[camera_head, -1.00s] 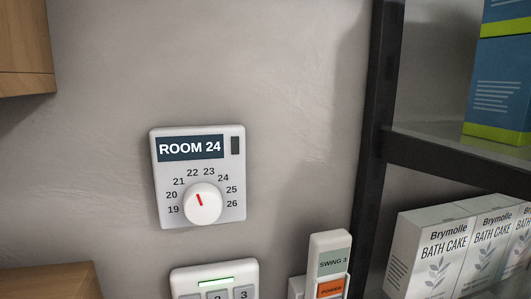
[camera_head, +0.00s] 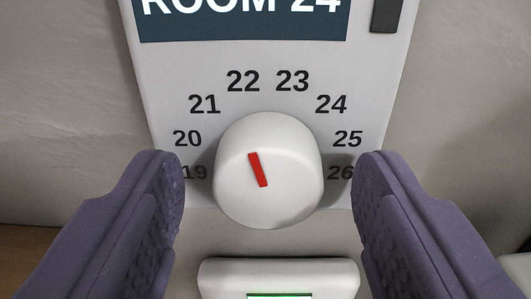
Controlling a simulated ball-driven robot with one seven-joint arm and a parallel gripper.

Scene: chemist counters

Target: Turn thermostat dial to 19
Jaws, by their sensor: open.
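The thermostat (camera_head: 180,75) is a pale panel on the wall, with numbers 19 to 26 in an arc. Its round white dial (camera_head: 290,190) has a red pointer (camera_head: 258,169) that leans slightly left of upright, its upper end toward 22. The top label reads "ROOM 24" (camera_head: 245,15) and is partly cut off. My gripper (camera_head: 268,185) is open, with one purple finger on each side of the dial. A gap shows between each finger and the dial. The fingers partly cover 19 and 26.
A white device (camera_head: 278,272) with a green-lit strip sits on the wall just below the thermostat, between my fingers. Grey wall (camera_head: 60,100) lies bare on both sides. A brown wooden surface (camera_head: 25,260) shows at lower left.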

